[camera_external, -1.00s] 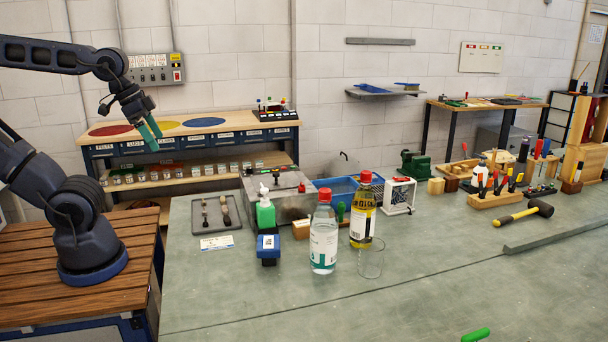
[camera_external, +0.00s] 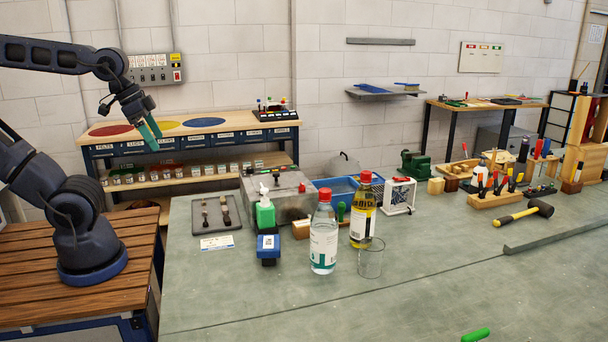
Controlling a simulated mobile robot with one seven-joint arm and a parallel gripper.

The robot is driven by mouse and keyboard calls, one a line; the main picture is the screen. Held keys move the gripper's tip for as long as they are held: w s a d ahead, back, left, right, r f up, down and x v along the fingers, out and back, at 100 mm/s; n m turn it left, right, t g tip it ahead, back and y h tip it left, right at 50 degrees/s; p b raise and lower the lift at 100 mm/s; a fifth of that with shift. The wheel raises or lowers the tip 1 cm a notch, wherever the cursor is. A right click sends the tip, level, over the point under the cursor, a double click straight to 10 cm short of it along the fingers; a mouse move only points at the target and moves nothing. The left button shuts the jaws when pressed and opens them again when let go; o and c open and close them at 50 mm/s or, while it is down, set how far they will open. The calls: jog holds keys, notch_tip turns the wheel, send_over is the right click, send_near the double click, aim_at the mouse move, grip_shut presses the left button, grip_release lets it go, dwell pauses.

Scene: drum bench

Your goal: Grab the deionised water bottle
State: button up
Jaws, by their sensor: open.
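A clear bottle with a red cap and a white and teal label (camera_external: 323,240) stands upright on the green bench; it looks like the deionised water bottle, though its print is too small to read. My gripper (camera_external: 151,134), with green fingers, is open and empty, raised in the air at the upper left, well apart from the bottles.
An empty glass beaker (camera_external: 370,262) stands close to the clear bottle's right. A blue box-shaped item (camera_external: 268,248) and a green bottle (camera_external: 265,212) stand to its left. The bench front (camera_external: 270,312) is mostly clear.

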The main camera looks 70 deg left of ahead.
jog(key=c, duration=0.7)
jog(key=w, duration=0.1)
jog(key=n+g+h, duration=0.4)
jog(key=n, duration=1.5)
send_over(325, 190)
jog(key=a, duration=0.3)
notch_tip(325, 190, down, 6)
jog(key=shift+s+x, duration=0.15)
jog(key=shift+x, duration=2.55)
jog(key=shift+s+x, duration=0.15)
jog(key=shift+x, duration=2.5)
